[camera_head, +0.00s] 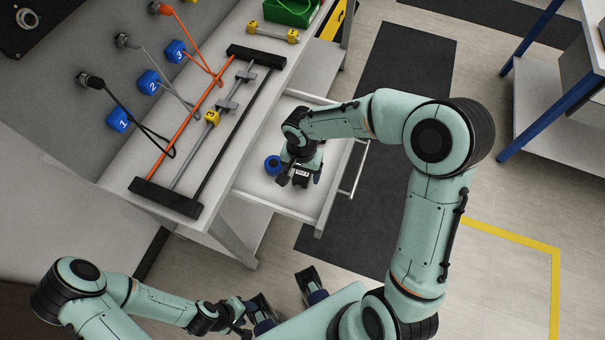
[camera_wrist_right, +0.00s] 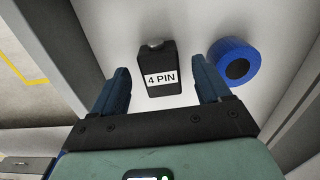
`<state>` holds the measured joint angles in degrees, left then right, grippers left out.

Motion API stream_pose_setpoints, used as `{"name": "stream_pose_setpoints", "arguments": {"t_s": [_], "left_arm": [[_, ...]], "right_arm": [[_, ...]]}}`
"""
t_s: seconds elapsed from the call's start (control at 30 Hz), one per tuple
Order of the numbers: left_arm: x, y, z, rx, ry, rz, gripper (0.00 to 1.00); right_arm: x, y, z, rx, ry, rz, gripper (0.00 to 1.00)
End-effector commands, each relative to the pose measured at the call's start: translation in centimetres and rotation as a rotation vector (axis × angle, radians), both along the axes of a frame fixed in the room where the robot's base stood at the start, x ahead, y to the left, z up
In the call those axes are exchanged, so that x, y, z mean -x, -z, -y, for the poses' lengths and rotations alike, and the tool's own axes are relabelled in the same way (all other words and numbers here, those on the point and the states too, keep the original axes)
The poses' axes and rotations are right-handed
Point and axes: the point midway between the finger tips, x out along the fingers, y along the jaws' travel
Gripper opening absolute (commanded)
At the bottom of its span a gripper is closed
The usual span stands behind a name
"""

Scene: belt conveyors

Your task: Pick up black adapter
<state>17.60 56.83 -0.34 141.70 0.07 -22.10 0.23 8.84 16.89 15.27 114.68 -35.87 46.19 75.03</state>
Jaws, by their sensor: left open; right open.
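The black adapter (camera_wrist_right: 158,66), with a white "4 PIN" label, lies in the open drawer. In the head view the adapter (camera_head: 301,174) shows partly below my right gripper. My right gripper (camera_wrist_right: 164,88) is open, with its two blue fingers on either side of the adapter; gaps show between the fingers and the adapter. It also shows in the head view (camera_head: 299,178), reaching down into the drawer. My left gripper (camera_head: 240,318) is low at the bottom of the head view, away from the drawer, open and empty.
A blue ring (camera_wrist_right: 234,63) lies in the drawer beside the adapter. The drawer (camera_head: 318,211) has raised walls around my right gripper. The workbench above holds a rack (camera_head: 166,198) with rods and cables. A green box (camera_head: 291,10) stands at the back.

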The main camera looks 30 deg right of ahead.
Motion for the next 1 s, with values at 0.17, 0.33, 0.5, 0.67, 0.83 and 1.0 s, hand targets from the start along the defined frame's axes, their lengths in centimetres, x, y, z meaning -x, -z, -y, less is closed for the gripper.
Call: {"name": "stream_pose_setpoints", "arguments": {"t_s": [0.17, 0.33, 0.5, 0.67, 0.83, 1.0], "left_arm": [[0.0, 0.2, 0.0, 0.0, 0.0, 0.0, 0.49], [0.0, 0.2, 0.0, 0.0, 0.0, 0.0, 0.49], [0.0, 0.2, 0.0, 0.0, 0.0, 0.0, 0.49], [0.0, 0.2, 0.0, 0.0, 0.0, 0.0, 0.49], [0.0, 0.2, 0.0, 0.0, 0.0, 0.0, 0.49], [0.0, 0.1, 0.0, 0.0, 0.0, 0.0, 0.49]], "right_arm": [[0.0, 1.9, 0.0, 0.0, -0.001, 0.0, 0.77], [0.0, 2.1, 0.0, 0.0, 0.0, 0.001, 0.77], [0.0, 2.1, 0.0, 0.0, 0.0, 0.001, 0.47], [0.0, 2.0, 0.0, 0.0, 0.0, 0.001, 0.2], [0.0, 2.0, 0.0, 0.0, 0.0, 0.001, 0.2], [-0.1, 1.5, 0.0, 0.001, 0.0, 0.004, 0.2]]}}
